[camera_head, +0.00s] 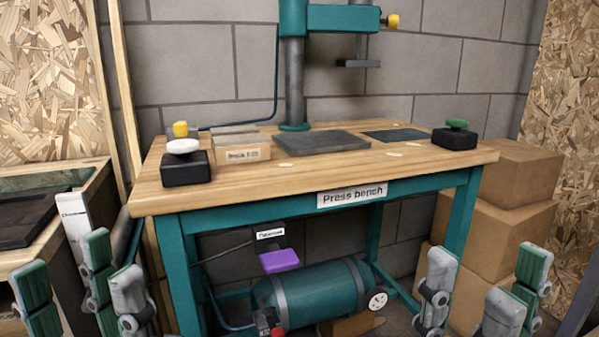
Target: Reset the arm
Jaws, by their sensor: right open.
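My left gripper (76,288) is at the lower left of the head view. Its grey and green fingers point up and stand spread apart, with nothing visible between them. My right gripper (484,278) is at the lower right, its fingers also pointing up and spread, empty. Both grippers appear in front of the press bench (385,191), below its top in the picture, and neither appears to hold anything. The rest of both arms is out of the picture.
On the bench stand a black button box with a white top (185,165), one with a green top (456,138), a labelled wooden box (245,154) and a press (292,80). Below are a purple pedal (280,261) and a tank (318,295). Cartons (505,210) stand right; another table (45,225) left.

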